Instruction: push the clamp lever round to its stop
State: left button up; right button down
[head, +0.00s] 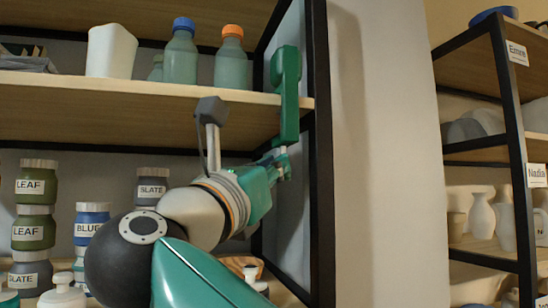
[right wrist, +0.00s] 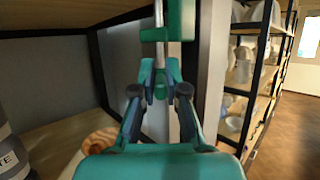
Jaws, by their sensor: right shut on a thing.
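A green clamp (head: 286,85) is fixed on the right end of the wooden shelf. Its body reaches above and below the board, and its green body shows at the top of the right wrist view (right wrist: 180,25). A pale metal rod (right wrist: 158,15) runs down beside it there. My right gripper (head: 281,158) is just under the clamp. In the right wrist view my right gripper (right wrist: 160,80) has its fingertips closed together at the rod's lower end, on the clamp lever. The lever is mostly hidden between the fingers, so its angle is hard to tell. My left gripper is out of view.
The shelf board (head: 150,95) holds a white cup (head: 111,50) and bottles (head: 180,52) left of the clamp. A dark upright (head: 322,180) stands close to the right of my gripper. Stacked jars (head: 35,190) stand below, and another rack (head: 510,130) is at the far right.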

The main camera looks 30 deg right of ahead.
jog(key=shift+w+a+r+m+g+h+p, duration=0.15)
jog(key=shift+m+g+h+p, duration=0.35)
jog(key=shift+g, duration=0.5)
jog(key=shift+w+a+f+m+g+h+p, duration=0.1)
jog(key=shift+w+m+g+h+p, duration=0.2)
jog(key=shift+m+g+h, duration=0.5)
jog(key=shift+g+y, duration=0.3)
jog(key=shift+g, duration=0.1)
jog(key=c, duration=1.5)
grip_release()
jog(key=shift+d, duration=0.1)
jog(key=v, duration=0.7)
jog(key=shift+a+f, duration=0.2)
jog(key=shift+a, duration=0.05)
